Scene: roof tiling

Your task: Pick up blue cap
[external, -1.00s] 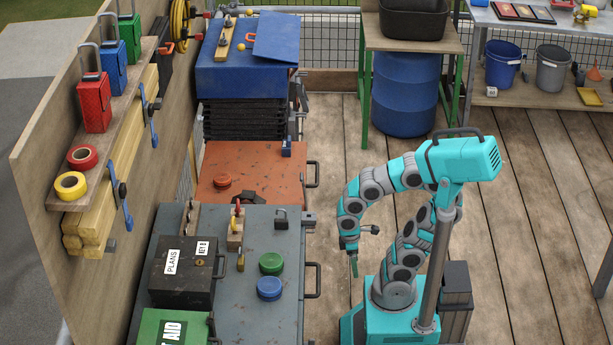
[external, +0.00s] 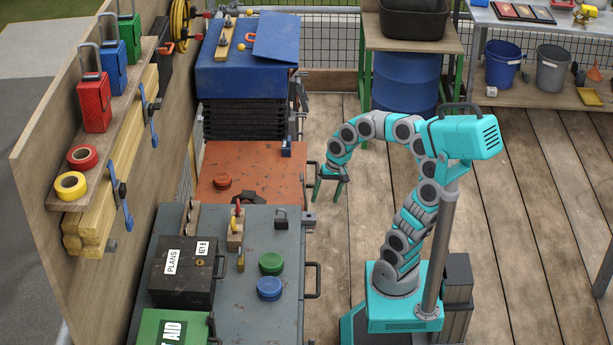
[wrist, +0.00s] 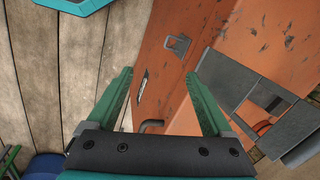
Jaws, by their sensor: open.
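The blue cap (external: 269,287) is a round, flat-topped piece on the grey metal chest (external: 240,327), near its right side. A similar green cap (external: 271,263) lies just behind it. My gripper (external: 328,197) hangs over the gap right of the orange chest (external: 262,160), behind and above the blue cap and well apart from it. In the wrist view its two green fingers (wrist: 158,90) are spread with nothing between them. The wrist view shows the orange chest front and plank floor; I cannot make out the blue cap there.
A black box labelled PLANS (external: 183,270) and a green first-aid box (external: 172,328) stand left of the caps. A handle (external: 313,280) juts from the chest's right side.

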